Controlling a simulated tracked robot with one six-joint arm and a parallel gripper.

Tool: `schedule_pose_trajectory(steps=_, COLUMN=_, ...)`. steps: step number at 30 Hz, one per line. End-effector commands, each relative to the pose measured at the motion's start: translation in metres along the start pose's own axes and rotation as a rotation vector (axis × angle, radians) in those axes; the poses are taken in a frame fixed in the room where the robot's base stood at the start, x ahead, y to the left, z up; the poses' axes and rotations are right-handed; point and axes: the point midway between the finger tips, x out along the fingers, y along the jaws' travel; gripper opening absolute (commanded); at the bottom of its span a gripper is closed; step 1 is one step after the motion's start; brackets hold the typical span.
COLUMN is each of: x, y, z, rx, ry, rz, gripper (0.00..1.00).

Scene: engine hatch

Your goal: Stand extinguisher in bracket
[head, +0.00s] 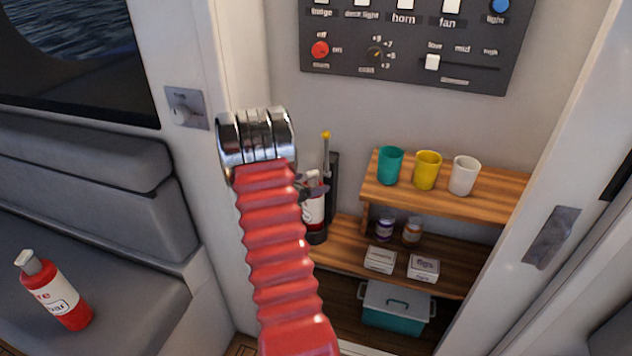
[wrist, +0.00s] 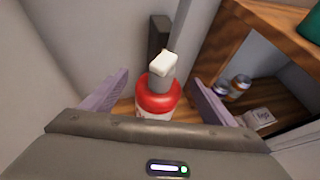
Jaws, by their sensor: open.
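A red fire extinguisher (head: 314,212) with a white label and pale head stands upright at the dark bracket (head: 334,180) on the back wall, partly hidden by my arm. Its base appears to be in the bracket's dark cup. In the wrist view the extinguisher (wrist: 158,97) shows its red shoulder and pale head between the two fingers of my gripper (wrist: 160,92). My gripper is open, with a gap on both sides of the extinguisher. The bracket's dark back (wrist: 159,35) rises behind it. In the head view my gripper is mostly hidden behind my arm.
A wooden shelf (head: 500,195) right of the bracket holds three cups, jars and small boxes. A teal-and-grey box (head: 395,310) is below. A yellow-tipped rod (head: 326,150) stands by the bracket.

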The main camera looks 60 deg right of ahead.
Motion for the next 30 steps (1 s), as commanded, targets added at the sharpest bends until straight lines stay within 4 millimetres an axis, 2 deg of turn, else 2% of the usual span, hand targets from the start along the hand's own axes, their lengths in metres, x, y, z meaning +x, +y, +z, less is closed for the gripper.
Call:
schedule_pose_trajectory(steps=6, x=-0.0133, y=-0.0002, z=-0.0002, rx=0.000, ry=0.000, rz=-0.001, gripper=0.80)
schedule_pose_trajectory(steps=30, x=-0.0131, y=-0.0002, z=-0.0002, rx=0.000, ry=0.000, rz=-0.001, gripper=0.80)
